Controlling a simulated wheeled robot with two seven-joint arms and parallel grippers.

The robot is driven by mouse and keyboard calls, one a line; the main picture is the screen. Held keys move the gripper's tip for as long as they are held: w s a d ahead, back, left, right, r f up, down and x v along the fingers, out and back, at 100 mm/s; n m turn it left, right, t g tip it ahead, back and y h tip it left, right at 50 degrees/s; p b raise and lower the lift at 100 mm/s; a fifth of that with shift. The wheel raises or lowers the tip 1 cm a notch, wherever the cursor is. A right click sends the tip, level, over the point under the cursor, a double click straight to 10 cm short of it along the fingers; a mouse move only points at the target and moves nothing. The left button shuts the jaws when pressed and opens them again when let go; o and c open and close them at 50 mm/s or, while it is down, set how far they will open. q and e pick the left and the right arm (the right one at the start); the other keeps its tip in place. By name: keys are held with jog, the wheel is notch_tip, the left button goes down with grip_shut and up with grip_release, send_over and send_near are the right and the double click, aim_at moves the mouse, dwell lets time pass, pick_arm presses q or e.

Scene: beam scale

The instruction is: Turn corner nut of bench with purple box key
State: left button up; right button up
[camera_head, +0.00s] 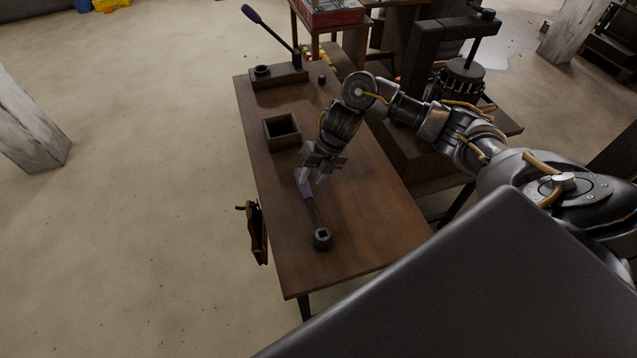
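The purple box key (315,216) lies on the wooden bench (360,215). Its purple handle points away from me and its dark round head, with a square hole, is nearest me. My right gripper (312,178) is low over the handle end. Its fingers are apart, one on each side of the purple handle; I cannot tell whether they touch it. A small dark stub (321,79), possibly the corner nut, stands near the far end of the bench. My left gripper is out of view.
An open dark box (282,132) and a block (278,77) with a ring stand on the bench. A purple-tipped lever (268,30) rises at the far end. A clamp-like tool (255,232) hangs at the left edge. A dark press (462,75) stands to the right.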

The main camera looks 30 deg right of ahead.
aim_at(306, 185)
jog(key=p+x, duration=0.1)
jog(key=x, duration=0.3)
jog(key=shift+w, duration=0.1)
grip_shut()
